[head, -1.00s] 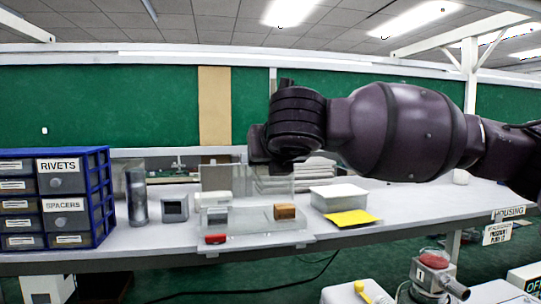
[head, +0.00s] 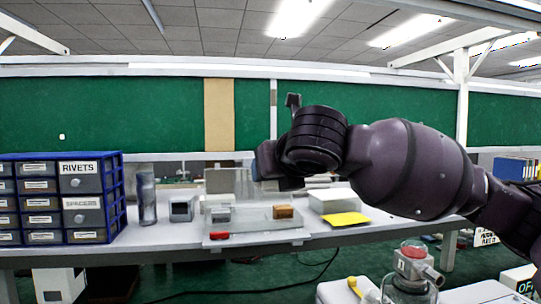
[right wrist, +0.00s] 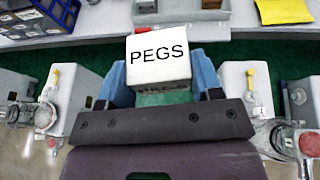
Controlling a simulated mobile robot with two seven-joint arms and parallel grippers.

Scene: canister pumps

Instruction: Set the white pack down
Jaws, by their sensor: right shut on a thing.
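The white pack (right wrist: 158,62), a box lettered PEGS, sits between the blue fingers of my right gripper (right wrist: 162,78) in the right wrist view. The gripper is shut on it, with one finger on each side. In the head view my right gripper (head: 262,165) reaches in from the right, in front of the workbench (head: 180,238) in the picture. I cannot make out the pack clearly there. In the right wrist view the pack's top overlaps the bench's front edge; its height above the bench cannot be told. My left gripper is not in view.
On the bench stand a blue drawer cabinet (head: 118,190), a clear tray (head: 250,236) with a brown block (head: 283,212), a red item (head: 219,236), a white box (head: 333,200) and a yellow envelope (head: 346,219). A canister pump (head: 412,268) stands in front, lower right.

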